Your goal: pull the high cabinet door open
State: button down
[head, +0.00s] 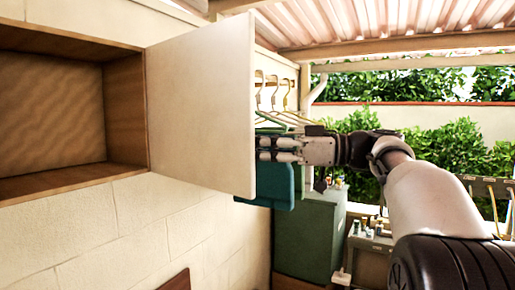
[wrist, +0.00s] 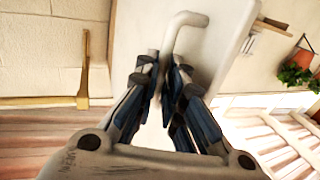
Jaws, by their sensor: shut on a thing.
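The high cabinet (head: 125,105) is on the wall at the left of the head view, with an empty wooden inside. Its off-white door (head: 200,105) stands wide open, swung out from the cabinet's right side. My gripper (head: 262,150) is at the door's free edge, on the side away from the cabinet; the door hides the fingertips there. In the wrist view, my gripper (wrist: 164,75) is shut on the pale, bent bar handle (wrist: 184,20), which stands off the door panel (wrist: 125,35).
Hangers (head: 270,95) and a teal cloth (head: 280,188) hang behind the door. A green cabinet (head: 308,238) stands below them, beside a low table with small items (head: 370,238).

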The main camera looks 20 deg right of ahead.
jog(key=shift+a+r, duration=0.2)
jog(key=c, duration=2.2)
grip_release()
jog(key=o, duration=0.3)
jog(key=shift+w+a+f, duration=0.1)
jog(key=shift+w+a, duration=0.15)
jog(key=shift+a, duration=0.15)
jog(key=shift+o, duration=1.1)
jog(key=shift+s+d, duration=0.1)
jog(key=shift+d, duration=0.2)
jog(key=shift+f, duration=0.1)
jog(key=v, duration=1.2)
